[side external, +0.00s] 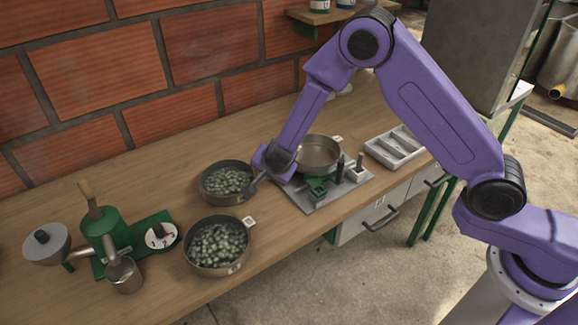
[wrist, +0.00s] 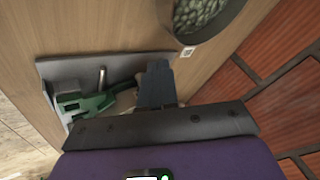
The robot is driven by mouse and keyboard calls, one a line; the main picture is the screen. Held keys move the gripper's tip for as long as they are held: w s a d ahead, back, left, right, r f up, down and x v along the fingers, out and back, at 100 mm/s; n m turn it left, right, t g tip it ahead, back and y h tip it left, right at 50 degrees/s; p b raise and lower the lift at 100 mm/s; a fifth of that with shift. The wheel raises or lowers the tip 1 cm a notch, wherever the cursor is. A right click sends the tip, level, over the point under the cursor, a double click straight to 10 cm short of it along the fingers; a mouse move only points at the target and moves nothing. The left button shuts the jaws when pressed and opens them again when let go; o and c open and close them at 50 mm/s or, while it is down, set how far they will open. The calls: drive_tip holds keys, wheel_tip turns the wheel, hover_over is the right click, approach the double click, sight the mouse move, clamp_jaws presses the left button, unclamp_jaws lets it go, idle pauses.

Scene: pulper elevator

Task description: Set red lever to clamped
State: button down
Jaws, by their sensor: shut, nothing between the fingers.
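I cannot make out a red lever in either view. In the side view a grey plate (side external: 305,206) carries green fixture parts (side external: 318,189), short dark upright posts (side external: 340,168) and an empty metal pan (side external: 319,153). The green fixture also shows in the wrist view (wrist: 92,105), with a small metal pin (wrist: 102,77) beside it. My gripper (side external: 249,192) is shut and empty, angled down at the left edge of the plate. In the wrist view its dark fingers (wrist: 156,82) lie over the plate's edge, beside the green fixture, and hide part of it. I cannot tell whether they touch anything.
Two pans of green beans stand left of my gripper, one behind (side external: 227,183) and one in front (side external: 217,246). A green pulper (side external: 101,232) with a numbered dial (side external: 160,235) is farther left. A divided grey tray (side external: 396,148) lies to the right. A brick wall (side external: 95,75) rises behind.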

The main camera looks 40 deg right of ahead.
drive_tip(key=s+a+r, duration=0.5)
drive_tip(key=s+r, duration=0.2)
drive_tip(key=r, duration=0.1)
drive_tip(key=shift+a, duration=0.2)
idle(0.5)
drive_tip(key=s+a+r+n+y, duration=0.3)
drive_tip(key=a+r+n+y, duration=0.2)
drive_tip(key=r+n+y, duration=0.15)
drive_tip(key=s+d+r+n+g+y, duration=0.2)
drive_tip(key=s+n+g, duration=0.2)
drive_tip(key=s+n, duration=0.55)
drive_tip(key=s+d+n+g+h, duration=0.1)
drive_tip(key=s+d+n+h, duration=0.2)
drive_tip(key=s+d, duration=0.6)
drive_tip(key=s+d+n+g+h, duration=0.2)
drive_tip(key=s+d+n, duration=0.3)
drive_tip(key=s+d, duration=0.4)
drive_tip(key=d+h, duration=0.1)
drive_tip(key=d, duration=0.5)
drive_tip(key=shift+s+n, duration=0.3)
drive_tip(key=shift+n, duration=0.1)
